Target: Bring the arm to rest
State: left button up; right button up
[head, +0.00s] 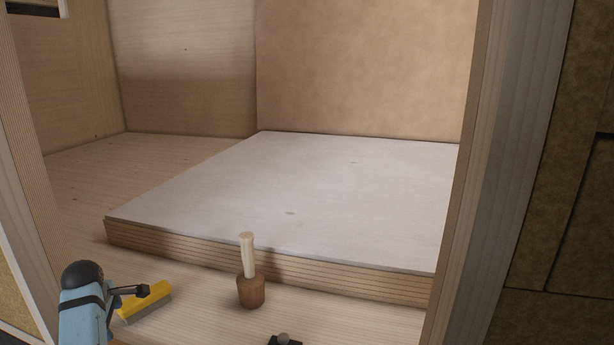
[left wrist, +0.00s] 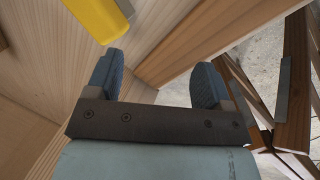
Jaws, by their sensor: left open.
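My left arm enters at the lower left of the head view. Its gripper (head: 132,290) is beside a yellow block-like tool (head: 152,298) with a grey lower edge. In the left wrist view the gripper (left wrist: 157,82) has its two blue-grey fingers apart, with nothing held between them. The yellow tool (left wrist: 98,18) also shows there, beyond the left finger and outside the jaws. I cannot tell from these views how far apart they are. My right gripper cannot be made out.
A wooden mallet (head: 250,290) stands head down with its handle up on the wooden floor. A pale slab (head: 300,190) on a layered wooden edge lies behind it. A dark object (head: 284,340) with a round knob is cut off below. A wooden post (head: 460,200) rises on the right.

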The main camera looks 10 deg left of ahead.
pick_arm(q)
jog(key=s+d+f+m+h, duration=0.1)
jog(key=s+d+f+m, duration=0.2)
jog(key=s+d+m, duration=1.05)
jog(key=s+d+f+m+h, duration=0.1)
jog(key=s+d+f+m, duration=0.1)
jog(key=s+d+m, duration=1.1)
jog(key=w+d+f+t+h+p, duration=0.1)
jog(key=d+f+t+p, duration=0.2)
jog(key=d+t, duration=0.1)
jog(key=w+d+f+n+t+h+p, duration=0.1)
jog(key=w+d+f+t+h+p, duration=0.1)
jog(key=d, duration=0.5)
jog(key=shift+w+f+t+p, duration=0.15)
jog(key=shift+f+t+p, duration=0.6)
jog(key=shift+t+p, duration=0.35)
jog(key=shift+a, duration=0.1)
